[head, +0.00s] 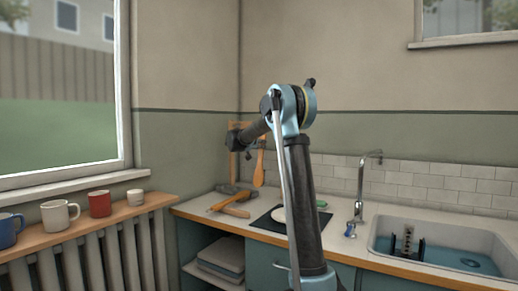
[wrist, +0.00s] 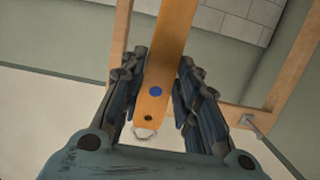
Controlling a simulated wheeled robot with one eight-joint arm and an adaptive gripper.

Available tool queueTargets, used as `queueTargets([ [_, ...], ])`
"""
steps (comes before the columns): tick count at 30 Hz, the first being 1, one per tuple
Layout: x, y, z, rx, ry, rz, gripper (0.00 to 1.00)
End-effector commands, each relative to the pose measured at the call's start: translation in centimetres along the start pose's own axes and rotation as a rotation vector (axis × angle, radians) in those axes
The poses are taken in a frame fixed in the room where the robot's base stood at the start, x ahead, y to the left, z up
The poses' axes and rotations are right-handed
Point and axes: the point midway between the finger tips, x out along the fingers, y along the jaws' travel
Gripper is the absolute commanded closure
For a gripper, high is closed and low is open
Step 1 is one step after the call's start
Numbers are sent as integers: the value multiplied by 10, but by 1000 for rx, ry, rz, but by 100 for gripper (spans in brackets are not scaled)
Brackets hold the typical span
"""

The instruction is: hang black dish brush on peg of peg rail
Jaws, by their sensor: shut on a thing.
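My gripper (wrist: 163,80) is shut on an orange-brown wooden handle (wrist: 176,30). The handle has a blue dot, a small hole and a pale cord loop at the end near my palm. Its head is out of the wrist view, so black bristles do not show. The wooden peg rail (wrist: 119,45) shows as a frame behind the fingers, with a metal peg (wrist: 246,121) at its lower right. The cord loop is apart from this peg. In the head view the rail (head: 233,165) is in the back corner, partly hidden by my arm. An orange wooden piece (head: 259,168) shows beside it; I cannot tell if it is the held handle.
Wooden-handled tools (head: 232,207) lie on the counter below. A dark mat (head: 266,222) with a pale round item is to their right. The tap (head: 358,190) and sink (head: 385,244) are farther right. Mugs (head: 100,203) stand on the left sill.

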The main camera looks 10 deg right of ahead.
Motion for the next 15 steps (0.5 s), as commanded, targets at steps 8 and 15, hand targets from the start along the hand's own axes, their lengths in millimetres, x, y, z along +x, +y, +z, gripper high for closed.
queueTargets([
  [8,16,0,-1,0,0,0,99],
  [15,30,1,-2,1,0,1,99],
])
